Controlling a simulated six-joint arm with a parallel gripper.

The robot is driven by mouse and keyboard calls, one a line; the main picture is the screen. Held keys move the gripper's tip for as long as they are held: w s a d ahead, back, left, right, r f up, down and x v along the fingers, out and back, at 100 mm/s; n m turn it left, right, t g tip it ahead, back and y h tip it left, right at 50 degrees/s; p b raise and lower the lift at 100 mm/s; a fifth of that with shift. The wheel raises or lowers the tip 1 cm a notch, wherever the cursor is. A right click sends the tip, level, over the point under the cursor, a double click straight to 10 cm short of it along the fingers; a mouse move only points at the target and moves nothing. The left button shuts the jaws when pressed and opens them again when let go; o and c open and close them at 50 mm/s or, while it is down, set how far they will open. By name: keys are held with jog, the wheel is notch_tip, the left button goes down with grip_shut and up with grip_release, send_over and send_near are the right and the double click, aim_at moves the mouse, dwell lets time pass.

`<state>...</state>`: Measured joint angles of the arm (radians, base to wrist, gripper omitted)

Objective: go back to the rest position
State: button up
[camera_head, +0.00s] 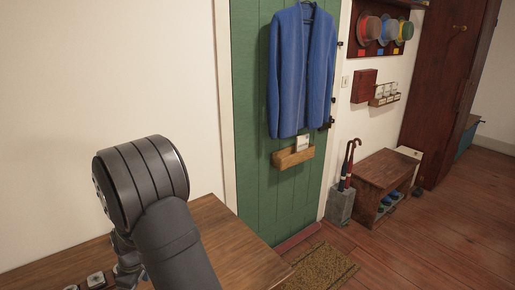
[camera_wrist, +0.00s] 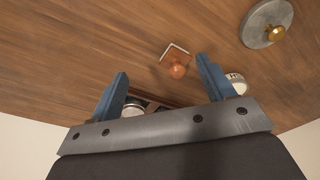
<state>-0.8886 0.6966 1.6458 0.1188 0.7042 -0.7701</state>
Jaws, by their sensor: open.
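My gripper (camera_wrist: 162,66) shows in the wrist view with its two blue fingers spread apart and nothing between their tips. It is over a brown wooden tabletop (camera_wrist: 70,60). A small orange-brown knobbed piece (camera_wrist: 177,70) with a pale corner mark beside it lies on the wood, in line with the gap between the fingers. In the head view my dark arm bends down over the same wooden table (camera_head: 232,240) at the lower left. The fingers are hidden there.
A grey disc with a brass knob (camera_wrist: 268,30) lies at the upper right of the wrist view. A white round item (camera_wrist: 238,83) is partly behind the right finger. A green door (camera_head: 250,130) with a blue cardigan (camera_head: 300,70) stands beyond the table. Floor lies right of the doormat (camera_head: 322,268).

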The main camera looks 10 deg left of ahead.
jog(key=w+d+r, duration=0.3)
jog(key=d+r, duration=0.2)
jog(key=d, duration=0.2)
jog(key=w+d+f+m, duration=0.2)
jog(key=w+d+m, duration=0.1)
jog(key=d, duration=0.2)
jog(key=w+d+f+m, duration=0.2)
jog(key=w+d+m, duration=0.1)
jog(key=w+d, duration=0.1)
jog(key=w+d+f+m, duration=0.1)
jog(key=w+d+m, duration=0.2)
jog(key=d, duration=0.4)
jog(key=shift+w+d+f+t+h, duration=0.1)
jog(key=shift+w+f+t+h, duration=0.2)
jog(key=shift+f+t, duration=0.1)
jog(key=w+d+f+m, duration=0.1)
jog(key=d+m, duration=0.1)
jog(key=d, duration=0.4)
jog(key=w+d+f+m, duration=0.1)
jog(key=d+f+m, duration=0.1)
jog(key=d, duration=0.4)
jog(key=d+f+m, duration=0.1)
jog(key=d+m, duration=0.3)
jog(key=d, duration=0.1)
jog(key=shift+w+d+f+t+h, duration=0.25)
jog(key=shift+w+d+t+h, duration=0.05)
jog(key=shift+w+d+h, duration=0.1)
jog(key=shift+d+f+m, duration=0.15)
jog(key=shift+d+m, duration=0.35)
jog(key=shift+d, duration=0.15)
